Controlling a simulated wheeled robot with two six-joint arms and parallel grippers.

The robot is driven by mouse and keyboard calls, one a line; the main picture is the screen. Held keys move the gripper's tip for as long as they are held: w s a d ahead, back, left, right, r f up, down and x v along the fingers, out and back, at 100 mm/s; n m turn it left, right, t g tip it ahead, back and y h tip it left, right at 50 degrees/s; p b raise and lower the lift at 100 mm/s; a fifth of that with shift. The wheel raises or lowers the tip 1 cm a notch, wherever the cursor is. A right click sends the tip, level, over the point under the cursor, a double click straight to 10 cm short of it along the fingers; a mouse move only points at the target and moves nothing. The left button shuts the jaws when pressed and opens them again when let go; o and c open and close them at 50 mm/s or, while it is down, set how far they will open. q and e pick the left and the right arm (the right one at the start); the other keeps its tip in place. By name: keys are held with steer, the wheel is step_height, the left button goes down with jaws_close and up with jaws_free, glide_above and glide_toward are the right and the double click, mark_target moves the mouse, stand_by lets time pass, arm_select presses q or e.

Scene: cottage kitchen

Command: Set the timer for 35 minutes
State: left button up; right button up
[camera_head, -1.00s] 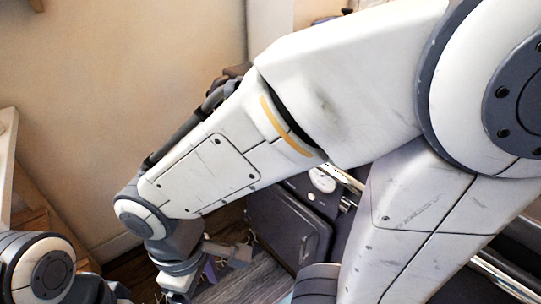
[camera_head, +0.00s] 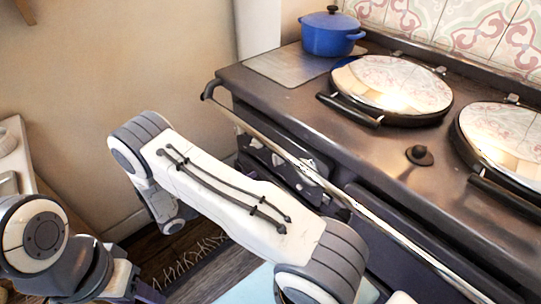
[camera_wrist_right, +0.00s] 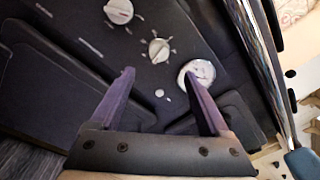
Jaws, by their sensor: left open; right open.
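The stove's dark front panel carries round white controls in the right wrist view: a knob (camera_wrist_right: 118,11) at the top, a pointer knob (camera_wrist_right: 158,48) in the middle, and a larger white dial (camera_wrist_right: 196,72) at right. I cannot read any timer markings. My right gripper (camera_wrist_right: 160,76) is open and empty in front of this panel; its right finger overlaps the dial's lower left edge. I cannot tell whether it touches. In the head view my right arm hides that gripper and part of the panel. My left gripper (camera_head: 148,292) is low at the left, mostly hidden, away from the stove.
The stove top (camera_head: 285,105) has two round silver lids (camera_head: 392,82) and a blue pot (camera_head: 331,33). A metal rail (camera_head: 290,160) runs along the stove's front, close to my right arm. A pale counter (camera_head: 15,155) stands at the left.

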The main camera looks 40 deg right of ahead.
steer(key=d, duration=1)
steer(key=shift+d+f, duration=0.15)
steer(key=shift+d, duration=0.15)
steer(key=shift+c, duration=0.2)
jaws_close()
steer(key=shift+m+p, duration=0.3)
steer(key=shift+m, duration=0.1)
steer(key=shift+o, duration=0.2)
jaws_free()
steer(key=shift+a, duration=0.1)
steer(key=a, duration=1)
steer(key=shift+a, duration=0.15)
